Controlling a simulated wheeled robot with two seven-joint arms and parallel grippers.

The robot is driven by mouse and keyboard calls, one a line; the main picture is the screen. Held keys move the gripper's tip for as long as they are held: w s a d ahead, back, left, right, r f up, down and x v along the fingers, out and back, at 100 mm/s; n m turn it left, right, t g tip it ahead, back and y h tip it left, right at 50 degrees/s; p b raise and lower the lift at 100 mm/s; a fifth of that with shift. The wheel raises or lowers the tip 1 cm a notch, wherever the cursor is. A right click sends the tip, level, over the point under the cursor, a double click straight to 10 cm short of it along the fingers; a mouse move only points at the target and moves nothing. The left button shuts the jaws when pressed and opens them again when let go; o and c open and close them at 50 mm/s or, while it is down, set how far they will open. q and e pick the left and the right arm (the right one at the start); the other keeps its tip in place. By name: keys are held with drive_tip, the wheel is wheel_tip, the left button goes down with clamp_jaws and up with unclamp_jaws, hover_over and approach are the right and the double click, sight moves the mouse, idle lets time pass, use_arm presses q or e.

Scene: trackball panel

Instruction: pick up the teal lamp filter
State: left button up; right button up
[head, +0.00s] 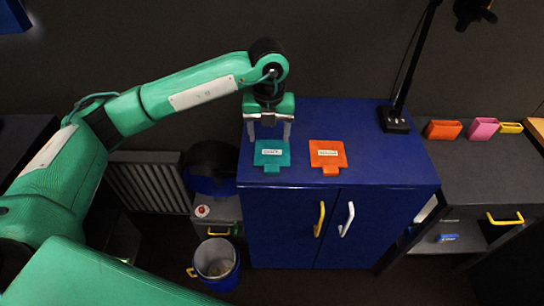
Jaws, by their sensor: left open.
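The teal lamp filter (272,160) lies on top of the blue cabinet (370,172), near its front left edge. It is a flat square with a white label and a small tab toward the front. My left gripper (269,136) points down just behind and above the filter, with its fingers apart and nothing seen between them. I cannot tell if the fingers touch the filter. My right gripper does not show.
An orange filter (328,160) with a label lies just right of the teal one. A black lamp stand (396,115) rises at the cabinet's back right. Orange (443,130), pink (482,128) and yellow (510,128) holders stand on the right desk. A blue bin (217,262) stands below left.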

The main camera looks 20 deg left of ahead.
use_arm(q)
drive_tip(key=p, duration=0.1)
hover_over(272, 169)
drive_tip(key=f, duration=0.7)
drive_tip(key=shift+s+a+f, duration=0.1)
drive_tip(key=shift+s+a, duration=0.15)
drive_tip(key=shift+a, duration=0.05)
drive_tip(key=shift+f+p, duration=0.35)
drive_tip(key=shift+f, duration=0.15)
drive_tip(key=f, duration=0.1)
drive_tip(key=f+p, duration=0.1)
drive_tip(key=f, duration=0.1)
drive_tip(key=shift+w+d+f, duration=0.15)
drive_tip(key=shift+d+f, duration=0.1)
drive_tip(key=shift+f, duration=0.1)
drive_tip(key=shift+f+p, duration=0.35)
drive_tip(key=shift+f, duration=0.25)
drive_tip(key=c, duration=1)
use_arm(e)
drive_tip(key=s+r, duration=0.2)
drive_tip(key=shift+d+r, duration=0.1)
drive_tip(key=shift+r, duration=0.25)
